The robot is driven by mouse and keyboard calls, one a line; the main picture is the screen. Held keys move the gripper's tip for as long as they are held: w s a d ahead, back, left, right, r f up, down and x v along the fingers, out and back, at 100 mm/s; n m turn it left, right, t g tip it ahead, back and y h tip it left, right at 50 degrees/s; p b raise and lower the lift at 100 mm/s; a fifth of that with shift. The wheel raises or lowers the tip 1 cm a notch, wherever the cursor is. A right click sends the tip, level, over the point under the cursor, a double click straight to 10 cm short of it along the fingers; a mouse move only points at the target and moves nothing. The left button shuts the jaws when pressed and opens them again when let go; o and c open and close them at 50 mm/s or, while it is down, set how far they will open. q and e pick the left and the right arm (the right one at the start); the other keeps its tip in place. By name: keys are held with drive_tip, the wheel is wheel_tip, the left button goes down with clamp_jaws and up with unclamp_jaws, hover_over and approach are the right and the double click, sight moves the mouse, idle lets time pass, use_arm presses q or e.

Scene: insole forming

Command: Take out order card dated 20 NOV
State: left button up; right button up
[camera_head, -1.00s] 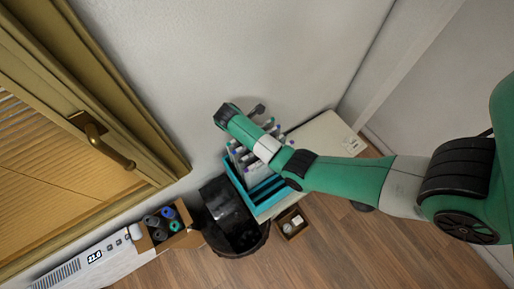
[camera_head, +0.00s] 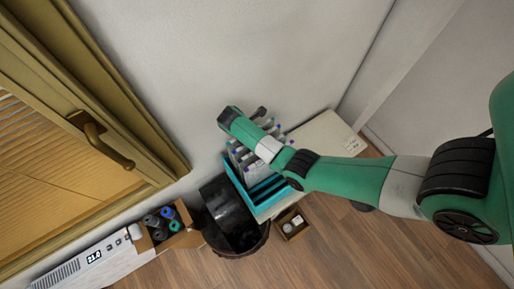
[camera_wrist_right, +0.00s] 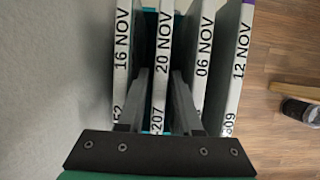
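The order card dated 20 NOV (camera_wrist_right: 162,45) stands upright in a row of cards in the right wrist view, its white edge facing the camera. My right gripper (camera_wrist_right: 159,76) is open, with one finger on each side of this card and a visible gap to it. The 16 NOV card (camera_wrist_right: 122,50) is to its left. The 06 NOV card (camera_wrist_right: 203,55) and 12 NOV card (camera_wrist_right: 240,60) are to its right. In the head view my right arm reaches over the teal card holder (camera_head: 266,187) and hides the fingers. My left gripper is not in view.
A black bin (camera_head: 228,212) stands beside the holder. A box with rolls (camera_head: 166,226) is at its left, and a small brown box (camera_head: 292,224) is on the wooden floor. A white wall (camera_head: 230,50) rises close behind the holder.

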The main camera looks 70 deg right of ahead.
clamp_jaws()
idle(1.4)
